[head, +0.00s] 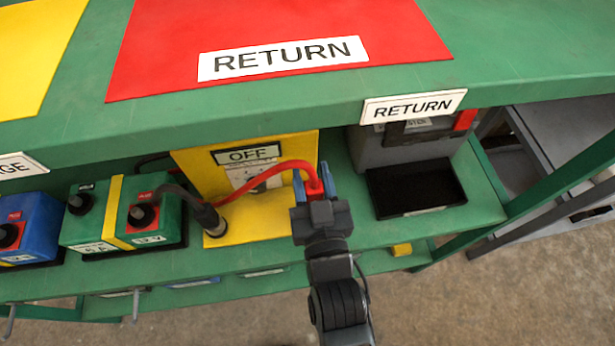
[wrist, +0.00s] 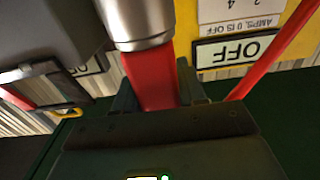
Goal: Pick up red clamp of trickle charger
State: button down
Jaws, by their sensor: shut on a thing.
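The red clamp (head: 313,187) is between the blue fingers of my gripper (head: 312,185), which is shut on it. In the wrist view the clamp's red body (wrist: 150,78) is between the fingers, with a silvery metal part (wrist: 138,25) beyond it. A red cable (head: 270,168) runs from the clamp to the yellow trickle charger (head: 195,160), labelled OFF. A black clamp (head: 208,215) is beside the charger's front, on a dark cable.
The green shelf (head: 390,235) holds a green battery box (head: 85,230) and a blue one (head: 35,222) at left. A grey machine (head: 370,152) with a black tray (head: 415,188) stands right.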

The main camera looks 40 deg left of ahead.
jog(key=d+r+p, duration=0.1)
jog(key=d+r, duration=0.8)
jog(key=d, duration=0.1)
jog(key=shift+s+d+r, duration=0.2)
jog(key=shift+d+r, duration=0.05)
jog(key=shift+r, duration=0.05)
dwell(0.4)
